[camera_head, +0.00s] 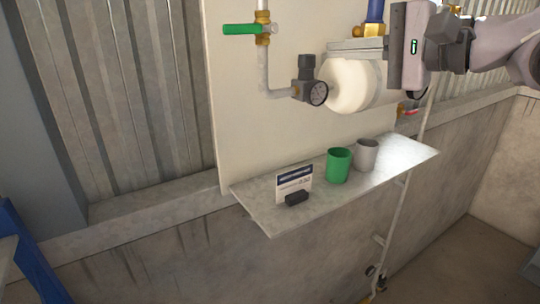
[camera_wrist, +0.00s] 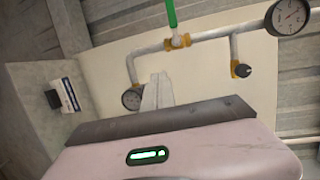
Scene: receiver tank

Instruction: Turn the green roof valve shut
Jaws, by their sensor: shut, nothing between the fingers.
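The green valve lever (camera_head: 240,29) shows at the top of the head view, joined to a brass valve body (camera_head: 262,30) on a pipe. The lever points left, crosswise to the upright pipe. In the wrist view the green lever (camera_wrist: 171,12) is at the top edge, its far end cut off, also crosswise to its pipe. My gripper (camera_head: 331,47) is to the right of and a little below the valve in the head view, fingers pointing left. In the wrist view its fingers (camera_wrist: 157,90) are together and empty, apart from the lever.
A shelf (camera_head: 260,208) holds a green cup (camera_head: 338,165), a grey cup (camera_head: 366,154), a card (camera_head: 294,183) and a black block (camera_head: 297,198).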

